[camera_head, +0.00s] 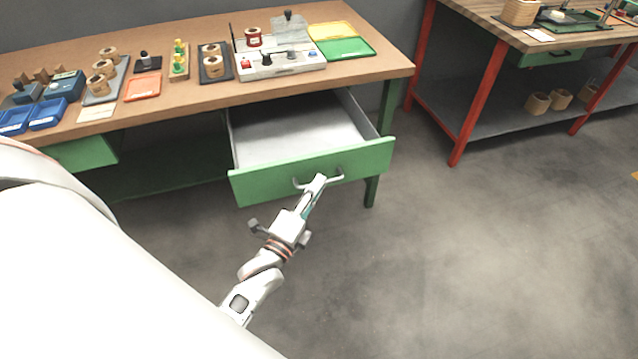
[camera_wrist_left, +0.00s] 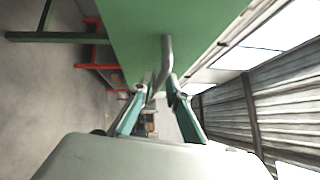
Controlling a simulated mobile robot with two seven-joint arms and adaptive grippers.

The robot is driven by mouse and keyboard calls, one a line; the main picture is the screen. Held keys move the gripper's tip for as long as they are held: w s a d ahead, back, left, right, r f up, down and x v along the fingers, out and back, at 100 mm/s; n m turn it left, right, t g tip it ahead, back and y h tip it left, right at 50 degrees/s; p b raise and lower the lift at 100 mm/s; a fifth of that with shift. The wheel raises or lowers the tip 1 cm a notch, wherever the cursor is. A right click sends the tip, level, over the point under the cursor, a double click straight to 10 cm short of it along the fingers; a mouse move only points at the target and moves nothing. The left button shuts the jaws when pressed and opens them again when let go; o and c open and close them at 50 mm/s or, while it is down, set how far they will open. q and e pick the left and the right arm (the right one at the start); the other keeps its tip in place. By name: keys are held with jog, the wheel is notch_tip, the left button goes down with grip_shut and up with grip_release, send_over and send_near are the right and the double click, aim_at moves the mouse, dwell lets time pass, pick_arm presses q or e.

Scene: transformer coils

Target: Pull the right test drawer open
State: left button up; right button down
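The right test drawer (camera_head: 310,172) has a green front and a pale grey inside, and stands out from under the bench, open and empty. Its curved metal handle (camera_head: 336,178) is on the front panel. My left gripper (camera_head: 317,182) is at this handle, in front of the drawer. In the left wrist view the green front (camera_wrist_left: 165,20) fills the top, and the handle (camera_wrist_left: 166,55) passes between the two teal fingers of the left gripper (camera_wrist_left: 156,90), which look shut on it. Contact at the fingertips is partly hidden. My right gripper is not in view.
The wooden bench top (camera_head: 190,98) holds coils, trays and a test unit (camera_head: 280,62). Another green drawer front (camera_head: 85,153) is at the left under the bench. A red-legged bench (camera_head: 480,105) stands at the right. The grey floor (camera_head: 450,260) in front is clear.

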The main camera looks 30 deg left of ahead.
pick_arm(q)
jog(key=s+f, duration=0.1)
jog(key=s, duration=0.9)
jog(key=shift+s+d+f, duration=0.2)
jog(key=shift+s+d, duration=0.05)
jog(key=shift+d, duration=0.15)
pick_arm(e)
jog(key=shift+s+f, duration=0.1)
